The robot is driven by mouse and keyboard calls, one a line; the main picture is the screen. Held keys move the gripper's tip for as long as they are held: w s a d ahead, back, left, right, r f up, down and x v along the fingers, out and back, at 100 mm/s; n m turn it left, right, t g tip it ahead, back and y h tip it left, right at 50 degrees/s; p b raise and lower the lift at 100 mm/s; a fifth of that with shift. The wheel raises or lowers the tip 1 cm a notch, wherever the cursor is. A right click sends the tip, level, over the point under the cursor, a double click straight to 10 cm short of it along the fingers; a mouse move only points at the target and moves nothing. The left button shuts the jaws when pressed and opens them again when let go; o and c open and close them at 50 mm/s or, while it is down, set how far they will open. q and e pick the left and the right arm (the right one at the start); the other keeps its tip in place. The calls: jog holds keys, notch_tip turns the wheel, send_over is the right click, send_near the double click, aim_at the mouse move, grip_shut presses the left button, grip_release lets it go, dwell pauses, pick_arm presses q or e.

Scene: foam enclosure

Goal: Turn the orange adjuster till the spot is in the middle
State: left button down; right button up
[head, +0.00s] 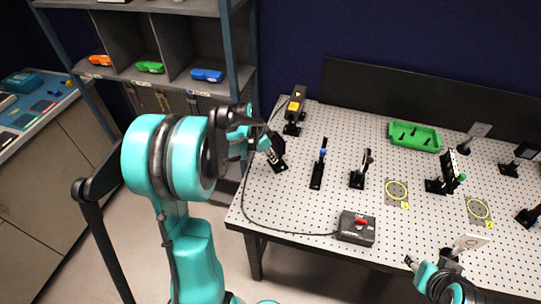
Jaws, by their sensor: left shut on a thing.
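My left gripper (262,140) is at the black optic mount (277,158) on the left of the perforated table (310,222). It is shut on a small part there, which its fingers hide; no orange adjuster shows clearly. Behind the mount stands a black and yellow laser box (296,103). My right gripper (425,268) is low at the right, near a white card (470,242) on a mount; whether it is open is unclear. Another pale card (478,130) stands at the back right. I cannot make out a light spot on either card.
A row of mounts includes a blue-topped one (319,168) and a black one (361,170). A control box with a red switch (358,228) sits at the front edge, its cable running left. A green tray (415,136) and yellow-ringed plates (397,194) lie on the table.

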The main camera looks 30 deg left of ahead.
pick_arm(q)
jog(key=h, duration=0.1)
jog(key=g+h+b, duration=0.1)
jog(key=a+g+h, duration=0.1)
jog(key=shift+w+f+n, duration=0.15)
jog(key=shift+w+n, duration=0.15)
jog(key=shift+n, duration=0.1)
jog(key=shift+w+a+f+n+g+h+b, duration=0.1)
jog(key=shift+n+g+h+b, duration=0.1)
jog(key=shift+g+h+b, duration=0.45)
jog(key=shift+a+n+g+h+b, duration=0.1)
jog(key=shift+n+g+h+b, duration=0.15)
jog(key=shift+h+b, duration=0.65)
jog(key=shift+h, duration=0.35)
jog(key=c, duration=1.3)
grip_release()
jog(key=v, duration=1.2)
